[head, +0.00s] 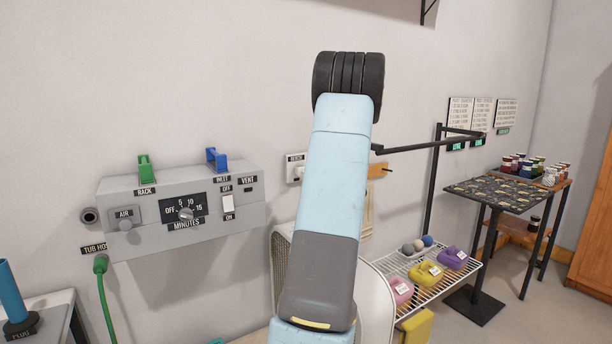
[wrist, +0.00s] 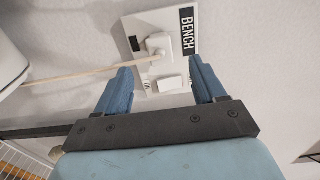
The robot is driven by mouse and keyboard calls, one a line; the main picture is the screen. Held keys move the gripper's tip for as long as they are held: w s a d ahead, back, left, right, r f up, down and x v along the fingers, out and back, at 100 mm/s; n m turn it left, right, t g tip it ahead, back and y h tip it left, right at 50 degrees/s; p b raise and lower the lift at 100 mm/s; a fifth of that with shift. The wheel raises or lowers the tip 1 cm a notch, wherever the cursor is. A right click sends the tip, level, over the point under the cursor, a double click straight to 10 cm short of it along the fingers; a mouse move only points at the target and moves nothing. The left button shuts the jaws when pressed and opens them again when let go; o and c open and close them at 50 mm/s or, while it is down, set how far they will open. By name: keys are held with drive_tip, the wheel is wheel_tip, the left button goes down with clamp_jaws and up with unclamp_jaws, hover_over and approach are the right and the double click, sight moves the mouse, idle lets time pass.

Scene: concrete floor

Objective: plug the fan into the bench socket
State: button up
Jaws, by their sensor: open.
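The bench socket (wrist: 150,22) is a white wall plate with a black BENCH label, also partly visible left of my arm in the head view (head: 292,175). A white plug (wrist: 158,44) sits against the socket face and looks seated, though depth is hard to judge. A thin tan cord (wrist: 85,75) runs from it to the left. A white switch (wrist: 171,83) is beside the plug. My gripper (wrist: 160,68) is open with blue fingers either side of the plug area, no contact visible. The head view hides it behind my arm. A white grilled housing (head: 282,262), probably the fan, stands partly behind my arm.
A grey wall panel (head: 150,240) with dials and a switch is at left, with a green hose (head: 107,300) beneath. A wire rack (head: 440,283) with coloured blocks and a dark table (head: 500,190) stand at right. A black bar (head: 425,145) projects near my arm.

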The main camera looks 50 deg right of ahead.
drive_tip(key=v, duration=0.7)
drive_tip(key=shift+s+a+f, duration=0.1)
drive_tip(key=shift+s, duration=0.05)
idle(0.7)
